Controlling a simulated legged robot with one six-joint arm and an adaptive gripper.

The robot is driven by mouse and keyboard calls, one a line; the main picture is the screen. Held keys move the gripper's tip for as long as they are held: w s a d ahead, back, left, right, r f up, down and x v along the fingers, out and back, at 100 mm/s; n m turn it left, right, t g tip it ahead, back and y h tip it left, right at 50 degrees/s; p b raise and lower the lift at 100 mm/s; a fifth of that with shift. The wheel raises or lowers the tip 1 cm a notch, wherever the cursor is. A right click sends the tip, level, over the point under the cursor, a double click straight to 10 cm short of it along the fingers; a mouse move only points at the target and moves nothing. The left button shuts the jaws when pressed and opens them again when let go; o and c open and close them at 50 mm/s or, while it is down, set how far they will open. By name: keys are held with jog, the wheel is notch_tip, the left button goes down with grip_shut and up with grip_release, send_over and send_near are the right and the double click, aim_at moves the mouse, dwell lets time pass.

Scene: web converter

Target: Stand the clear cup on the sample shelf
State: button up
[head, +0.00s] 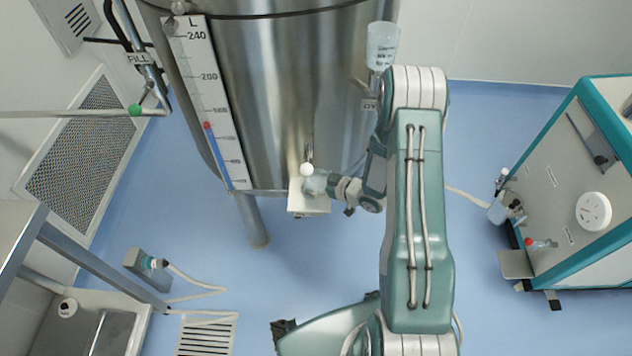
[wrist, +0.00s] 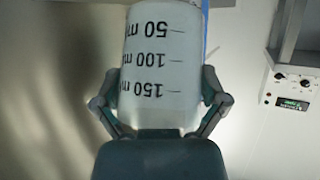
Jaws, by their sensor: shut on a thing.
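Part of the cup is hidden by my gripper.
A teal and white machine (head: 570,190) stands right, a sink (head: 100,325) lower left. The blue floor (head: 300,265) is clear below.

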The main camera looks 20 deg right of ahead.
jog(key=shift+a+f, duration=0.2)
jog(key=shift+a, duration=0.45)
jog(key=shift+d+f, duration=0.25)
jog(key=shift+d, duration=0.2)
jog(key=o, duration=0.9)
jog(key=shift+d, duration=0.15)
jog(key=shift+a, duration=0.35)
jog(key=v, duration=1.1)
jog(key=w+d+r+h, duration=0.4)
jog(key=w+r+h, duration=0.15)
jog(key=r, duration=0.45)
notch_tip(320, 180, up, 12)
jog(key=s+m+g+h, duration=0.1)
jog(key=s+m+h, duration=0.25)
jog(key=h, duration=0.25)
jog(key=s+a+r+m+g, duration=0.1)
jog(key=s+a+r, duration=0.3)
jog(key=s, duration=0.3)
jog(key=s+a+r+m+g+y, duration=0.1)
jog(key=s+a+r+m, duration=0.1)
jog(key=s, duration=0.5)
jog(key=s+a+r+m+g+y, duration=0.1)
jog(key=s+a+r, duration=0.4)
jog(key=s+a, duration=0.1)
jog(key=shift+s+r+m+g, duration=0.3)
jog(key=shift+s+m, duration=0.05)
jog(key=shift+s, duration=0.15)
